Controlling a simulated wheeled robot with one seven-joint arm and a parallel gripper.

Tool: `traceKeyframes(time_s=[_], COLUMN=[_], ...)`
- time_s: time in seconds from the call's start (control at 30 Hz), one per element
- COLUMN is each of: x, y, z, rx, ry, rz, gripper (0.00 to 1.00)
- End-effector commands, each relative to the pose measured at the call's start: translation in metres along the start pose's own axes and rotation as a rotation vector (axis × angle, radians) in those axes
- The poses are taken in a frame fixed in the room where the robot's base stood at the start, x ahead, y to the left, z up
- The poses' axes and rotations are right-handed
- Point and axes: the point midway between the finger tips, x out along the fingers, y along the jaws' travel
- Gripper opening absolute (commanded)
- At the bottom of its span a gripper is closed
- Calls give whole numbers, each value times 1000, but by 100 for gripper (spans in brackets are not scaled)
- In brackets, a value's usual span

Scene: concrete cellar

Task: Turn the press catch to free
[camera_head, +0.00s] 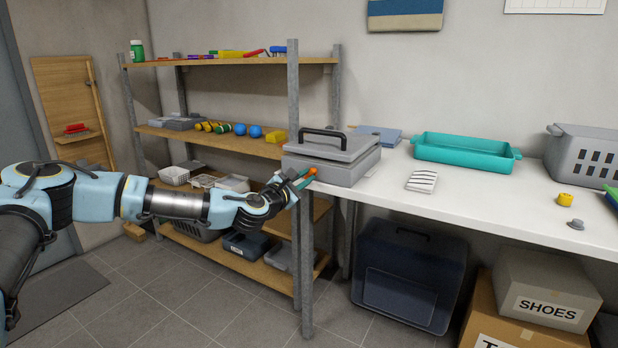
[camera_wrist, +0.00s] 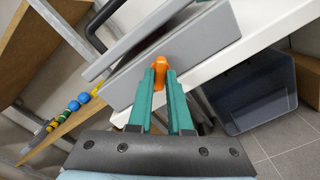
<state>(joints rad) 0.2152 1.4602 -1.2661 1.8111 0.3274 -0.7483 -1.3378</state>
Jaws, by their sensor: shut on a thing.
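The press (camera_head: 330,158) is a grey box with a lid and a black bar handle, at the left end of the white table. Its catch (camera_wrist: 160,68) is a small orange piece on the press's side in the wrist view; it also shows in the head view (camera_head: 312,171). My gripper (camera_wrist: 161,78) has its green fingers at the catch and is shut on it. The fingertips hide part of the catch, and I cannot tell which way it is turned.
A shelf rack post (camera_head: 294,90) stands close to my wrist. On the table (camera_head: 460,200) are a teal tray (camera_head: 465,152), a striped card (camera_head: 422,181) and a grey basket (camera_head: 580,155). A dark blue bin (camera_head: 408,275) stands below.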

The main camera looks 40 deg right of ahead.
Motion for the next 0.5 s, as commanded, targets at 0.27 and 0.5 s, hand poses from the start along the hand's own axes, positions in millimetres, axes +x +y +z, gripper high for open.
traceKeyframes(time_s=[0.27, 0.5], x=[0, 0], y=[-3, 0], z=[-3, -1], rx=[-271, -349], ry=[1, 2], rz=[0, 0], gripper=[0, 0])
